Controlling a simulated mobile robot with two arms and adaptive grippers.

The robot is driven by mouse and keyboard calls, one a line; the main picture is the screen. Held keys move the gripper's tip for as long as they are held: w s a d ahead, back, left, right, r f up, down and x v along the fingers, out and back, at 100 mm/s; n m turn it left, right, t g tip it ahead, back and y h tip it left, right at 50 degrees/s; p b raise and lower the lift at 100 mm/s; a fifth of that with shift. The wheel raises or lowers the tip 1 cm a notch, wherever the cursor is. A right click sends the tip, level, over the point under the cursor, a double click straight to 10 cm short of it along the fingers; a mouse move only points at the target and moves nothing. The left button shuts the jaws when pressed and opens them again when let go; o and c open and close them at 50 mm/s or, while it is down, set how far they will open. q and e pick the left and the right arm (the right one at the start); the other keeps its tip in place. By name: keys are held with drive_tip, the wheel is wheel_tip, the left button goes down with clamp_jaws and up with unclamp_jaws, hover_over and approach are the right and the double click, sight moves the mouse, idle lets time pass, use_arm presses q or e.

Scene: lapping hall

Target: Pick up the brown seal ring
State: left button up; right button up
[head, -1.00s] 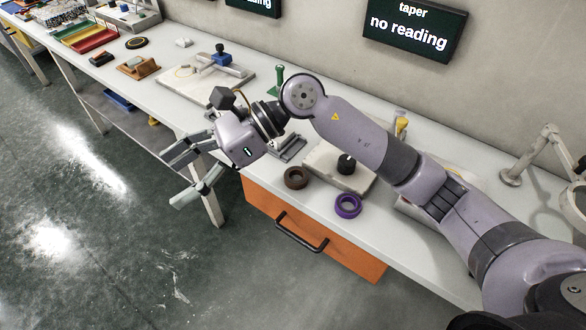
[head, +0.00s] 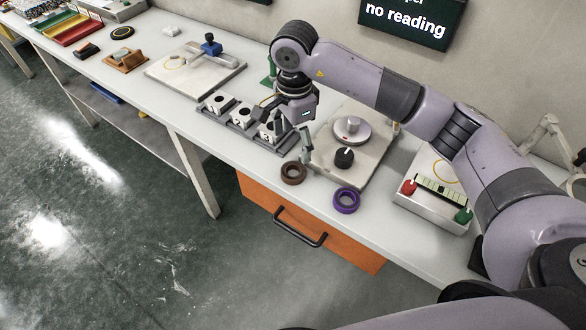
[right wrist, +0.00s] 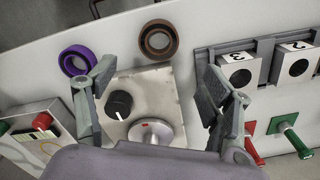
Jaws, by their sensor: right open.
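The brown seal ring (head: 293,172) lies flat on the bench near its front edge; it also shows at the top middle of the right wrist view (right wrist: 158,40). A purple ring (head: 346,200) lies to its right, and shows at upper left in the right wrist view (right wrist: 77,60). My right gripper (head: 287,143) is above the bench, just behind the brown ring. In the right wrist view its open fingers (right wrist: 165,92) are wide apart and empty, with the brown ring beyond them and between their lines. My left gripper is not in view.
A stone plate (head: 372,131) with a black knob (head: 344,158) and a round metal disc (head: 350,130) stands beside the gripper. A grey rack of white numbered blocks (head: 217,103) is to the left. A tray with red and green knobs (head: 440,187) is at right.

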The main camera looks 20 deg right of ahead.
hover_over(292, 175)
drive_tip(key=f, duration=0.4)
drive_tip(key=shift+w+d+f, duration=0.1)
drive_tip(key=shift+w+d, duration=0.05)
drive_tip(key=shift+d, duration=0.15)
drive_tip(key=f, duration=0.1)
drive_tip(key=f+p, duration=0.2)
drive_tip(key=f, duration=0.1)
drive_tip(key=shift+s+a, duration=0.25)
drive_tip(key=shift+a, duration=0.05)
drive_tip(key=shift+f, duration=0.6)
drive_tip(key=shift+c, duration=0.5)
drive_tip(key=c, duration=1.2)
drive_tip(key=shift+r, duration=0.1)
